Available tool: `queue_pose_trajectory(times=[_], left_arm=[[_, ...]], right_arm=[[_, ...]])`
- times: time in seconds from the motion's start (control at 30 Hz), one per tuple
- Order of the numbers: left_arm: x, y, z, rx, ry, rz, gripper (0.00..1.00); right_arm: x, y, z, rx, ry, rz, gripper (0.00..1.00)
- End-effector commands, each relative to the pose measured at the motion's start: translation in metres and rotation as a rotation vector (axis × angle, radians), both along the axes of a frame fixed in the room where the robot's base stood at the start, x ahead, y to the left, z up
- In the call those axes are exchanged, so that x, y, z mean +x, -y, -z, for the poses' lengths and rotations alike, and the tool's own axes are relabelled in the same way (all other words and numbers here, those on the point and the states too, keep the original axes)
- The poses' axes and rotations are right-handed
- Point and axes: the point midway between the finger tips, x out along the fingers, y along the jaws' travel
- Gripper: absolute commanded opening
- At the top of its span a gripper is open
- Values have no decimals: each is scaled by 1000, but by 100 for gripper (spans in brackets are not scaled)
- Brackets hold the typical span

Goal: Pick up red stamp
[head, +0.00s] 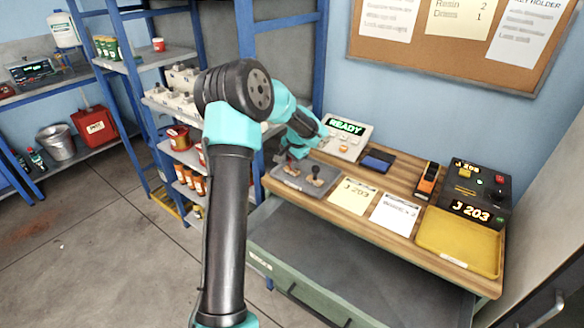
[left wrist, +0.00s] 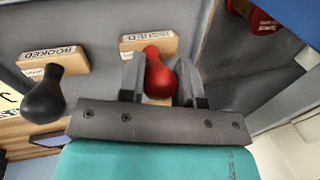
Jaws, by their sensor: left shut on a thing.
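The red stamp (left wrist: 157,76) has a red knob handle and a wooden base with lettering. In the left wrist view it sits between the two fingers of my left gripper (left wrist: 160,82), which is shut on its handle. The black-handled stamp (left wrist: 43,97), with a base marked "BOOKED", is to its left. In the head view my left gripper (head: 297,152) is over the left end of the grey tray (head: 290,182), and the black stamp (head: 316,177) shows in the tray. The red stamp is mostly hidden there. My right gripper is not in view.
The wooden bench holds papers (head: 353,196), a blue ink pad (head: 378,161), an orange handheld device (head: 428,180), a yellow tray (head: 458,243) and a "READY" panel (head: 346,136). A blue-framed shelf (head: 183,150) with jars stands left of the bench.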

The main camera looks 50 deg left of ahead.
Motion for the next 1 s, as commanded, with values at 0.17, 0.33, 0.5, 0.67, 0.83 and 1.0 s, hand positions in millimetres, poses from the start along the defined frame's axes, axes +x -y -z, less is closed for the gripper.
queue_pose_trajectory(times=[0.17,0.33,0.5,0.67,0.83,1.0], left_arm=[[0,0,-1,0,0,0,8],[0,0,-7,1,1,0,8],[0,0,-23,1,2,0,8],[-2,2,-37,0,0,0,8],[-15,17,-38,0,-1,2,8],[-35,39,-41,0,0,1,8]], right_arm=[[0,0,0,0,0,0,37],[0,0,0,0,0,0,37],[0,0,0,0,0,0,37],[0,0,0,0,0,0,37],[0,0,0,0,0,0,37],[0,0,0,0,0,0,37]])
